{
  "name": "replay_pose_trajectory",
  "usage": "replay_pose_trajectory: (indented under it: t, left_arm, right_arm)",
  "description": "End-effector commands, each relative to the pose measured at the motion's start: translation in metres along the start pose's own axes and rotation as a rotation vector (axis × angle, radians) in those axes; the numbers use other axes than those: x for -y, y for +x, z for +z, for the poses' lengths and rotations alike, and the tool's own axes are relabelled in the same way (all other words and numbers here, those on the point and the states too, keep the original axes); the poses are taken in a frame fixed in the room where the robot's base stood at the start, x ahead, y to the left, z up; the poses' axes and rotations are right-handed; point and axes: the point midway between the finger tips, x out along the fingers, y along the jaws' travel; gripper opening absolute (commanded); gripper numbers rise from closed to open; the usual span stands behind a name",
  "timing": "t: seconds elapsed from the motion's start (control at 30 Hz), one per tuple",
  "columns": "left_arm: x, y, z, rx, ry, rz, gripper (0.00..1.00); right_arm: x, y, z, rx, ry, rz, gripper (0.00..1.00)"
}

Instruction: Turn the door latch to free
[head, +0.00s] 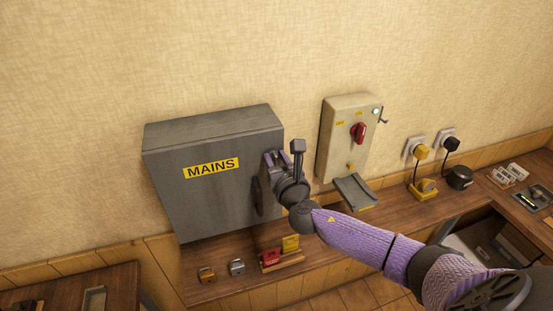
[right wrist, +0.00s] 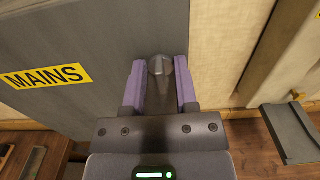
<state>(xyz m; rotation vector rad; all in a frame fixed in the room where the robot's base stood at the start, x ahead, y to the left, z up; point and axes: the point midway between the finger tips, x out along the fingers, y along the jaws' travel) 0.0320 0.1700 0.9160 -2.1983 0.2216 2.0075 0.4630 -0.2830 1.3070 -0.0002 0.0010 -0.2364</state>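The grey cabinet (head: 205,205) with a yellow MAINS label hangs on the wall and its door looks shut. My right gripper (head: 277,160) is at the door's right edge. In the right wrist view a rounded grey metal knob (right wrist: 160,66), which looks like the door latch, lies between the two purple fingers of my right gripper (right wrist: 160,84). The fingers are apart with the knob filling most of the gap; whether they press on it I cannot tell. In the head view the gripper hides the latch. My left gripper is not in view.
A dark handle (head: 257,195) is on the cabinet below the gripper. A beige switch box (head: 337,140) with a red rotary knob (head: 359,132) is to the right, above a grey tray (head: 356,191). Padlocks (head: 237,267) and a red block (head: 271,257) sit on the wooden counter below.

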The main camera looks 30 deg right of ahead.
Motion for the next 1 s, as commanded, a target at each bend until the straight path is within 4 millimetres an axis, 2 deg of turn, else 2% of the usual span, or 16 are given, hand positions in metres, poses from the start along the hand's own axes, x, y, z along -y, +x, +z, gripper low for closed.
replay_pose_trajectory:
  t: [0.03,0.13,0.17,0.57,1.0]
  left_arm:
    - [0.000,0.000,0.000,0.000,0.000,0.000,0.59]
    - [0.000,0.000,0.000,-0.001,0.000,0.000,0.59]
    - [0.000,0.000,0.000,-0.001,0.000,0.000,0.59]
    - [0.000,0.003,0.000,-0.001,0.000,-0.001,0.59]
    - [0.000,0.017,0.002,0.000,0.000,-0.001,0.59]
  right_arm:
    - [0.000,0.000,0.000,0.000,0.000,0.001,0.22]
    - [0.000,0.000,0.000,0.000,0.000,0.001,0.01]
    - [0.000,0.000,0.000,0.000,0.000,0.001,0.00]
    - [0.000,0.000,0.000,0.002,0.051,0.000,0.00]
    - [0.003,0.000,-0.002,0.003,0.401,0.000,0.00]
